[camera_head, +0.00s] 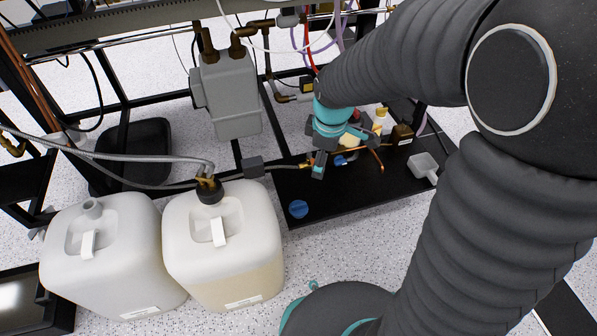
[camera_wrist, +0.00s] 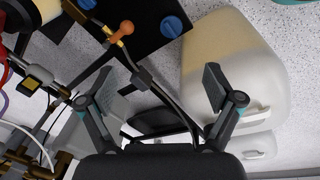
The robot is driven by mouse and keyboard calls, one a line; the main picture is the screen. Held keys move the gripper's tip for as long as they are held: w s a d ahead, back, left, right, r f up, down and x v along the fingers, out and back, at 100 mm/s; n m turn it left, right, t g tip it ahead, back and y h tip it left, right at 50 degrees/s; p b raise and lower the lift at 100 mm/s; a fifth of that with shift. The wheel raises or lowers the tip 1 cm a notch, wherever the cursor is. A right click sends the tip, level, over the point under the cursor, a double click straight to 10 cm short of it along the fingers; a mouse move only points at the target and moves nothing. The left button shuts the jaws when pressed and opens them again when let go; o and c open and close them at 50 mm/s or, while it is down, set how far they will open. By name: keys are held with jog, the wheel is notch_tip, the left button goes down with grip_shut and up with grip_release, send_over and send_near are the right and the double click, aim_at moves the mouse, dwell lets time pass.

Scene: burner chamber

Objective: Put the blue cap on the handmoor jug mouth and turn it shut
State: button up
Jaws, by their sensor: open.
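A round blue cap (camera_head: 298,209) lies on the front left part of the black platform; it also shows in the wrist view (camera_wrist: 172,27). A second blue round piece (camera_head: 341,160) lies farther back, beside my gripper. Two white jugs stand on the floor at left. The left jug (camera_head: 70,265) has a bare, open mouth (camera_head: 92,206). The right jug (camera_head: 255,250) has a black cap with a hose in its mouth. Their labels are too small to read. My gripper (camera_head: 318,167) is open and empty above the platform; its spread fingers show in the wrist view (camera_wrist: 158,82).
The black platform (camera_head: 330,205) has clear room around the front cap. A grey box with brass pipes (camera_head: 228,95) stands behind. Small fittings and an orange-tipped valve (camera_wrist: 126,28) are near my gripper. Grey hoses (camera_head: 110,158) run across to the right jug.

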aim_at(297, 204)
jog(key=w+a+f+n, duration=0.1)
jog(key=a+f+n, duration=0.1)
jog(key=f, duration=0.5)
jog(key=w+a+f+n+g, duration=0.1)
jog(key=f+n, duration=0.1)
jog(key=f, duration=0.4)
jog(key=w+a+f+n, duration=0.1)
jog(key=a+f+n, duration=0.1)
jog(key=f, duration=0.5)
jog(key=shift+w+a+f+n+g, duration=0.3)
jog(key=shift+a+n+g, duration=0.1)
jog(key=shift+n, duration=0.1)
jog(key=shift+s+a+f, duration=0.1)
jog(key=shift+s+f, duration=0.05)
jog(key=shift+f, duration=1.15)
jog(key=shift+s+a+f, duration=0.1)
jog(key=shift+s+f, duration=0.05)
jog(key=shift+f, duration=1.15)
jog(key=c, duration=1.2)
jog(key=shift+r, duration=0.15)
